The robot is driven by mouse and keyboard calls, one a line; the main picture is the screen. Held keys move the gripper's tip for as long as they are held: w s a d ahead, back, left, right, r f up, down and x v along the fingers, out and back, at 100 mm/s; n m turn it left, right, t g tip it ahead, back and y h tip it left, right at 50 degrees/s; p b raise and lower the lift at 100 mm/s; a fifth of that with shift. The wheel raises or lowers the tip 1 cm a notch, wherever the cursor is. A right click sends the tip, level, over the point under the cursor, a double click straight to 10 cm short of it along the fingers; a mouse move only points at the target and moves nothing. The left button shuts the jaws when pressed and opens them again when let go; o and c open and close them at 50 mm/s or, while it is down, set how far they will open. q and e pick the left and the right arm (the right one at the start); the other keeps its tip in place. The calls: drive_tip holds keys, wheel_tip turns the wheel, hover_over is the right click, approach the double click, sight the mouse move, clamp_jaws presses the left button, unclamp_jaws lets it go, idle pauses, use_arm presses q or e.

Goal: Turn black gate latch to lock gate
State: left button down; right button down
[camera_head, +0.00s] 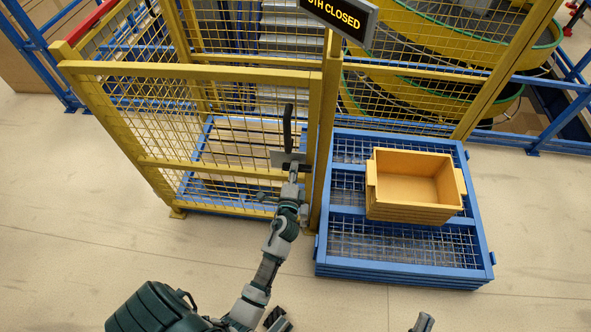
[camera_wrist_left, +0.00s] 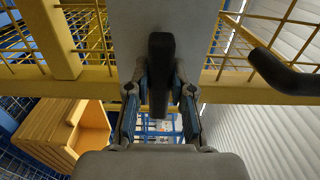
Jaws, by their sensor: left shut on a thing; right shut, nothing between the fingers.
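The yellow mesh gate (camera_head: 215,72) stands upright at the left of the yellow post. A grey plate (camera_head: 288,158) with a black latch sits by its edge. My left gripper (camera_head: 292,182) reaches up to this plate from below. In the left wrist view the black latch (camera_wrist_left: 161,62) lies between the two fingers of my left gripper (camera_wrist_left: 160,105), which are shut on it. A longer black handle (camera_head: 288,128) stands upright just above the plate; a black bar (camera_wrist_left: 285,75) also shows at the right in the wrist view. My right gripper (camera_head: 422,323) shows only slightly at the bottom edge.
A blue mesh pallet stack (camera_head: 340,255) stands right of the post and bears an orange crate (camera_head: 415,180). A sign reading "CLOSED" (camera_head: 340,15) hangs at the top. A yellow and green spiral conveyor (camera_head: 440,85) is behind the fence. The near floor is clear.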

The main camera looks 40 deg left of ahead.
use_arm(q)
drive_tip(key=shift+s+a+f, duration=0.1)
drive_tip(key=shift+f, duration=0.1)
drive_tip(key=c, duration=1)
unclamp_jaws()
drive_tip(key=shift+r, duration=0.1)
